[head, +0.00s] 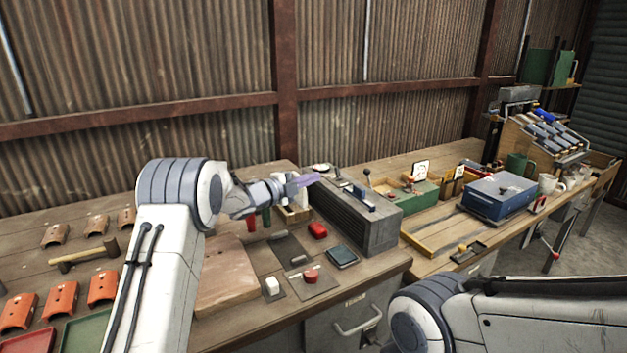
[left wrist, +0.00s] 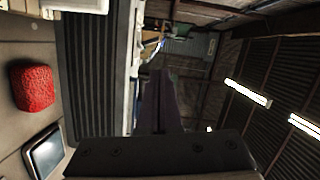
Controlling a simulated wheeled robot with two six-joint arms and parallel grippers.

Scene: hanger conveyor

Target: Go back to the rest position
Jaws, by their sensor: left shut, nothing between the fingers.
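My left gripper (head: 304,180) is shut and empty. In the head view it reaches in from the left over the workbench, just above the left end of the dark ribbed box (head: 362,226). In the left wrist view its dark fingers (left wrist: 160,105) show together, with the ribbed box (left wrist: 90,70) beside them. My right arm shows at the lower right of the head view, but its gripper is out of the picture.
A red block (head: 318,230) and a dark square tray (head: 342,257) lie in front of the ribbed box. A hammer (head: 85,254) and several orange curved pieces (head: 60,300) lie at the left. A blue case (head: 498,195) stands at the right.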

